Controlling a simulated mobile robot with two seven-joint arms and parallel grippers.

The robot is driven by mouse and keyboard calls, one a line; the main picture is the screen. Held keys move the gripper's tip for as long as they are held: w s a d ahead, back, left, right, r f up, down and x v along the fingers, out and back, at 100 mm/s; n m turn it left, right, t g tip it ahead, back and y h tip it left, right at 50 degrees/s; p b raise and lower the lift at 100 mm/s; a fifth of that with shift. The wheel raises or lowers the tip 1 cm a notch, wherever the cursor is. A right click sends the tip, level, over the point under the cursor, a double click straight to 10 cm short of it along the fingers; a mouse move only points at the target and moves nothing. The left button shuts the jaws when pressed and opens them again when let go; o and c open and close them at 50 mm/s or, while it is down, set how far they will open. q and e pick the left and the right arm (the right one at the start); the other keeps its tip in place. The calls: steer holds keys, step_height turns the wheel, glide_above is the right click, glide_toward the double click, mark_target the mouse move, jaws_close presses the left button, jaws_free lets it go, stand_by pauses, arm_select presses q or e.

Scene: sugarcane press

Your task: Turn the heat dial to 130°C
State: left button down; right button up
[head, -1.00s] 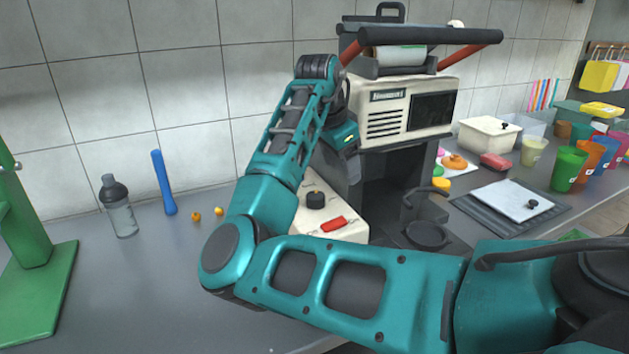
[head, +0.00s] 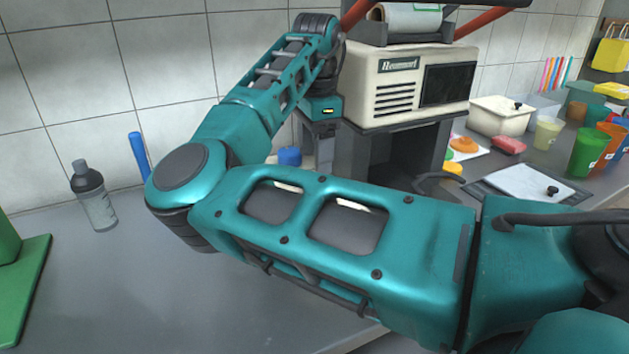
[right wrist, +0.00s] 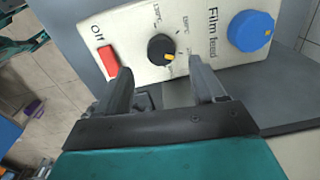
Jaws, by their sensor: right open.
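The heat dial (right wrist: 161,48) is a round black knob with a yellow pointer mark, on a cream panel in the right wrist view. Its mark points toward the lower right of that picture. Temperature labels ring it, too small to read surely. My right gripper (right wrist: 161,82) is open, its two fingers pointing at the panel on either side below the dial, with nothing between them. In the head view my right gripper (head: 322,150) is partly hidden, and my arm hides the dial. My left gripper is not in view.
A red switch (right wrist: 109,61) is beside the left finger, and a blue film feed knob (right wrist: 252,31) is at the upper right. The cream machine (head: 400,92) stands against the tiled wall. A bottle (head: 93,196) stands at left; several cups stand at right.

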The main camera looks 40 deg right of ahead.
step_height(320, 180, down, 5)
steer(key=shift+r+b, duration=0.2)
steer(key=shift+b, duration=0.2)
steer(key=shift+w+f, duration=0.1)
steer(key=shift+f, duration=0.45)
steer(key=shift+c, duration=0.4)
